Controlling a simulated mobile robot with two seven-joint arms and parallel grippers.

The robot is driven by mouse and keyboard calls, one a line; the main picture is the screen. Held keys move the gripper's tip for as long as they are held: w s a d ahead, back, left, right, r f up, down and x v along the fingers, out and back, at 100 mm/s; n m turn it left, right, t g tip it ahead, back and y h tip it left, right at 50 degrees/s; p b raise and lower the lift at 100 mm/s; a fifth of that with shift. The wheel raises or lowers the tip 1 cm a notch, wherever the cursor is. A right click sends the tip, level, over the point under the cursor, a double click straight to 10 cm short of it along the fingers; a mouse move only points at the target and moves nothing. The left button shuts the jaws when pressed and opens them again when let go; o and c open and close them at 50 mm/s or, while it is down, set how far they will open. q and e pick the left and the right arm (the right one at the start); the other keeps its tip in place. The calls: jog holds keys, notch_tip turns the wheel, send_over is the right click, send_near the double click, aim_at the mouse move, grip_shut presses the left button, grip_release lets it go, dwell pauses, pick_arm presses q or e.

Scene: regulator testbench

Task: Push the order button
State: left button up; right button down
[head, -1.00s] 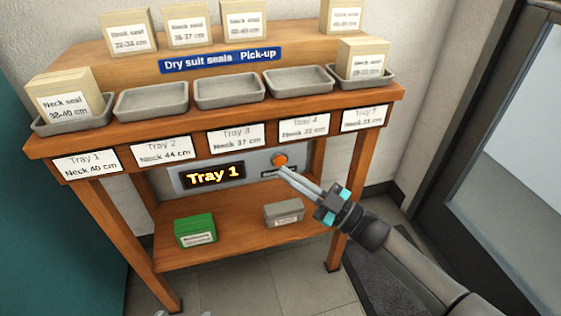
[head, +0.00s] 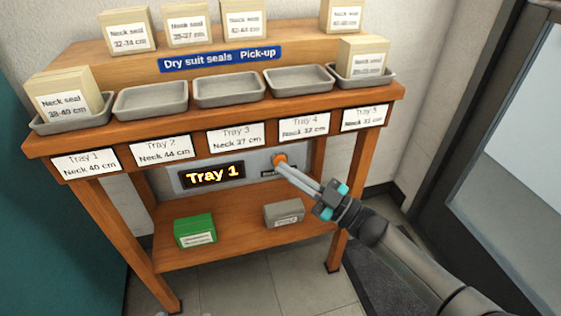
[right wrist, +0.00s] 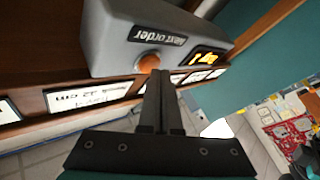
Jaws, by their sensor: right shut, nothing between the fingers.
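The orange order button (head: 280,158) sits on a grey panel (head: 258,161) under the shelf edge, right of a display (head: 211,175) reading "Tray 1". In the right wrist view the button (right wrist: 149,62) is a round orange knob below a label reading "Next order". My right gripper (head: 279,166) is shut and empty. Its fingertips are at the lower edge of the button in the head view. In the right wrist view the fingertips (right wrist: 158,73) overlap the button's lower right edge. I cannot tell whether they touch it. My left gripper is not in view.
Several grey trays (head: 228,103) line the bench top, with a neck seal box (head: 67,95) in the leftmost and another (head: 362,58) in the rightmost. A green box (head: 195,229) and a grey box (head: 284,206) stand on the lower shelf. The bench leg (head: 338,232) is near my right arm.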

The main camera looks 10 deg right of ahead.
jog(key=shift+w, duration=0.35)
jog(key=shift+s, duration=0.2)
dwell(0.4)
jog(key=shift+s+p, duration=0.5)
jog(key=shift+s, duration=0.25)
jog(key=s+p, duration=0.3)
jog(key=s, duration=0.2)
jog(key=shift+d, duration=0.1)
dwell(0.4)
